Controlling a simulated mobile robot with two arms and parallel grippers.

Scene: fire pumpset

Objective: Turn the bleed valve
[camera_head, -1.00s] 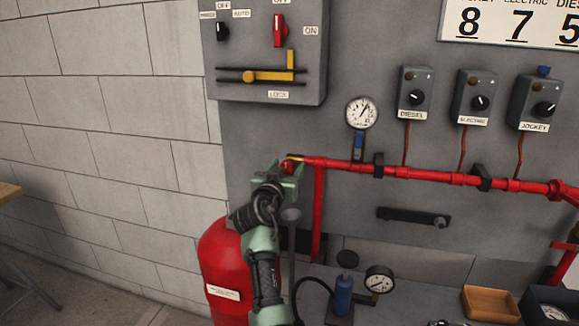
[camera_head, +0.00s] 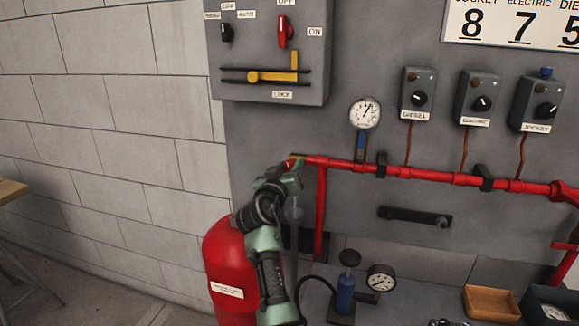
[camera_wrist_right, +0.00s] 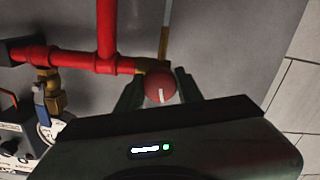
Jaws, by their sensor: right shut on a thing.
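The bleed valve's round red knob (camera_head: 289,164) is at the left end of the red pipe (camera_head: 345,164). In the right wrist view the knob (camera_wrist_right: 160,87) has a white mark and sits in front of a brass fitting. My right gripper (camera_head: 287,170) is shut on the knob, with one dark finger on each side of it in the wrist view (camera_wrist_right: 160,92). In the head view the gripper hides part of the knob. My left gripper is not in view.
A pressure gauge (camera_head: 364,113) on a blue-handled valve stands above the pipe. A red tank (camera_head: 226,265) is below left, beside my right arm. A switch box (camera_head: 268,50) hangs above. A blue hand pump (camera_head: 345,294) and a wooden tray (camera_head: 491,303) are at lower right.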

